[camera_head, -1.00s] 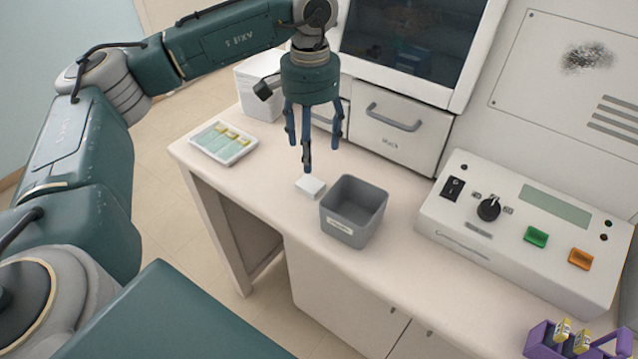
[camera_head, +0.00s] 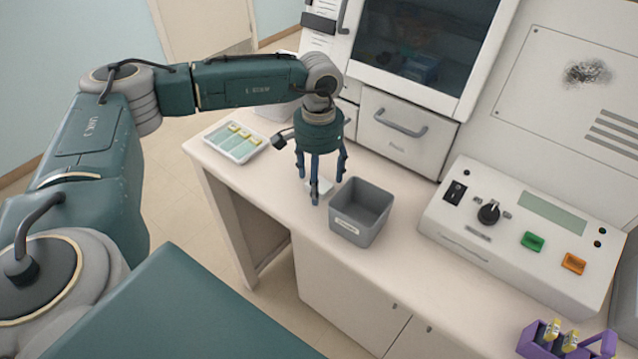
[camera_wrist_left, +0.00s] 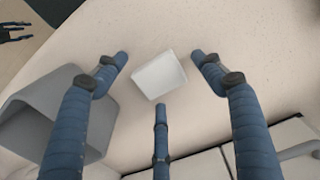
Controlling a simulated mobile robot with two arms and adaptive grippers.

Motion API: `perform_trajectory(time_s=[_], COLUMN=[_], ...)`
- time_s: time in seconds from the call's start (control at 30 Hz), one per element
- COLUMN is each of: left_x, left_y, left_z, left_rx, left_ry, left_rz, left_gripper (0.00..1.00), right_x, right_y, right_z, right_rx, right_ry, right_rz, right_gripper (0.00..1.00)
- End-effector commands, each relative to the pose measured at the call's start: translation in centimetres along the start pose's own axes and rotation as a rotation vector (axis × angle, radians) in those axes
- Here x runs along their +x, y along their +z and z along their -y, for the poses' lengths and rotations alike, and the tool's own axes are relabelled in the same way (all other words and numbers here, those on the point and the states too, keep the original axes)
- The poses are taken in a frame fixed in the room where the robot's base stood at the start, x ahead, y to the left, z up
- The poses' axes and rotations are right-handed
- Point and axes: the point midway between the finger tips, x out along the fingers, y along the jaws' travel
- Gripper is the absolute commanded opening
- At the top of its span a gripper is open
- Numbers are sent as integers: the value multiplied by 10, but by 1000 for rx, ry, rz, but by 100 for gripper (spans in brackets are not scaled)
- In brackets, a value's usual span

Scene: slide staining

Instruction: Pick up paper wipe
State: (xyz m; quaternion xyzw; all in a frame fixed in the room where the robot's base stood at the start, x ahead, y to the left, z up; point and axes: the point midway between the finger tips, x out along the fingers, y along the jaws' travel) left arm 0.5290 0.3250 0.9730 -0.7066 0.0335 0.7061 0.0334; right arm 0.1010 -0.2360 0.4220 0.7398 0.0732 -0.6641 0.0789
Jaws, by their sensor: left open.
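The paper wipe is a small white square pad (camera_wrist_left: 159,76) on the bench, shown whole in the left wrist view between my spread fingers. In the head view the wipe (camera_head: 321,187) is partly hidden behind the fingers. My left gripper (camera_head: 321,178) is open and empty, pointing down over the wipe. In the left wrist view its three blue fingers (camera_wrist_left: 160,75) stand around the wipe, apart from it.
A grey bin (camera_head: 350,230) stands close beside the wipe. A white slide tray (camera_head: 222,146) lies on the bench's left end. A control box (camera_head: 470,235) and a purple slide rack (camera_head: 545,349) are to the right. The drawer cabinet (camera_head: 400,143) stands behind.

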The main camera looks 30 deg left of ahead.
Motion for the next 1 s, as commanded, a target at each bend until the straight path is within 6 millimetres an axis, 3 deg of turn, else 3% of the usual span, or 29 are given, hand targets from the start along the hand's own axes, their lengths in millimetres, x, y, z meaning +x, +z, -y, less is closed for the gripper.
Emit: perform_trajectory(time_s=[0.07, 0.27, 0.77, 1.0], left_x=[0, 0, -5, -36], left_y=[0, 0, 0, -2], left_z=[0, 0, 0, -1], left_rx=[0, 0, -1, 0], left_ry=[0, 0, 1, 1], left_rz=[0, 1, 0, -5], left_gripper=[69, 34, 33, 33], right_x=[0, 0, 2, 12], right_y=[2, 7, 13, 13], right_z=[0, 1, 2, 4], right_rx=[0, 1, 1, 1], right_ry=[0, -1, -2, -4], right_rz=[3, 12, 20, 18], right_gripper=[40, 40, 40, 40])
